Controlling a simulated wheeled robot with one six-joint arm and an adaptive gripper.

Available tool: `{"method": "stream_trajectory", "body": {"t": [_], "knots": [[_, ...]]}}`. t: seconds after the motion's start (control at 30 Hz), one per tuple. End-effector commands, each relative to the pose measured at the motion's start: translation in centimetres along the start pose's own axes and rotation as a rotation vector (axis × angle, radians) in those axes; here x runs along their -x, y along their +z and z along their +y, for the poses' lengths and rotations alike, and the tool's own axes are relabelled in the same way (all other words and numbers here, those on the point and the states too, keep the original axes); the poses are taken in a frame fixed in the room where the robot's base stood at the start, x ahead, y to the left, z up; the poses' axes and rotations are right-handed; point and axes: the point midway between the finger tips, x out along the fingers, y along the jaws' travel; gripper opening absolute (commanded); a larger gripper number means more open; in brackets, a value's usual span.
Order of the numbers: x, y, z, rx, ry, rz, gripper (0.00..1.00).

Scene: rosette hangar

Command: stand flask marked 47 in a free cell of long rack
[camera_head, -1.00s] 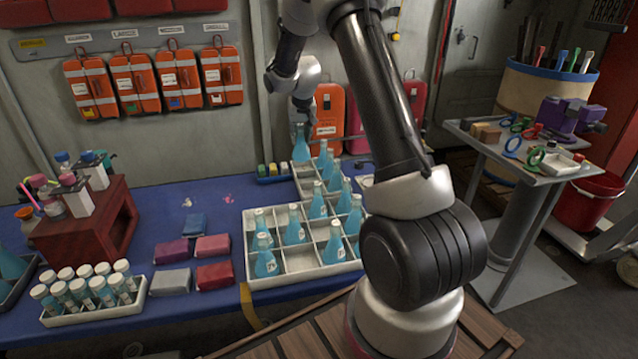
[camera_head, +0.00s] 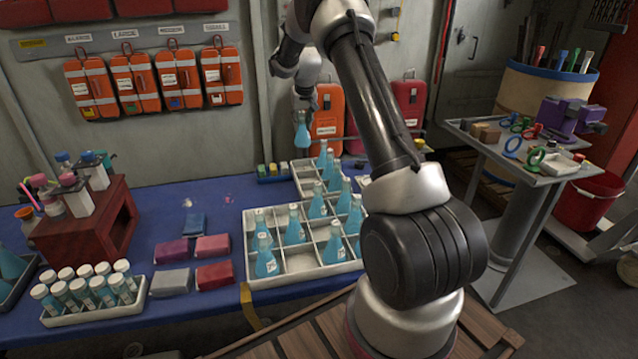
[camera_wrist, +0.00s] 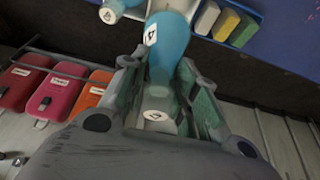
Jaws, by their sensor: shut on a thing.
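My gripper (camera_head: 304,104) is shut on a blue flask (camera_head: 301,136), held upright above the far end of the racks. In the wrist view the flask (camera_wrist: 170,42) sits between the fingers of my gripper (camera_wrist: 160,78); its tag starts with a 4, but I cannot read the full number. A pale wide rack (camera_head: 263,281) with several blue flasks stands at the blue table's front. A narrower pale rack (camera_head: 307,192) runs behind it, also with flasks. I cannot tell which is the long rack. The wide rack's front middle cell (camera_head: 299,262) looks empty.
A tray of capped vials (camera_head: 95,313) and a red stand (camera_head: 100,225) are at left. Coloured blocks (camera_head: 213,247) lie left of the wide rack. A small block tray (camera_head: 273,173) stands beside the narrow rack. Orange cases (camera_head: 326,112) hang behind my gripper.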

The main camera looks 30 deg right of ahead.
Motion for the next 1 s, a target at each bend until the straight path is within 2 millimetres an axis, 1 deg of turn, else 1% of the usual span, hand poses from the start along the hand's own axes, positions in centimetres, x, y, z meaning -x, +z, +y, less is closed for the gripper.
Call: {"method": "stream_trajectory", "body": {"t": [0.03,0.17,0.3,0.4,0.57,0.77,1.0], "knots": [[-0.8,0.4,0.0,0.000,0.000,-0.003,0.00],[-2.9,1.3,0.0,0.001,0.001,-0.004,0.00],[-5.6,2.4,0.0,0.001,0.001,-0.003,0.00],[-6.9,2.9,0.0,0.000,0.001,-0.002,0.00],[-8.0,3.4,0.0,0.000,0.000,-0.001,0.00],[-10.6,4.5,0.0,0.000,0.000,-0.001,0.00],[-10.8,4.5,0.0,0.000,0.000,0.000,0.00]]}}
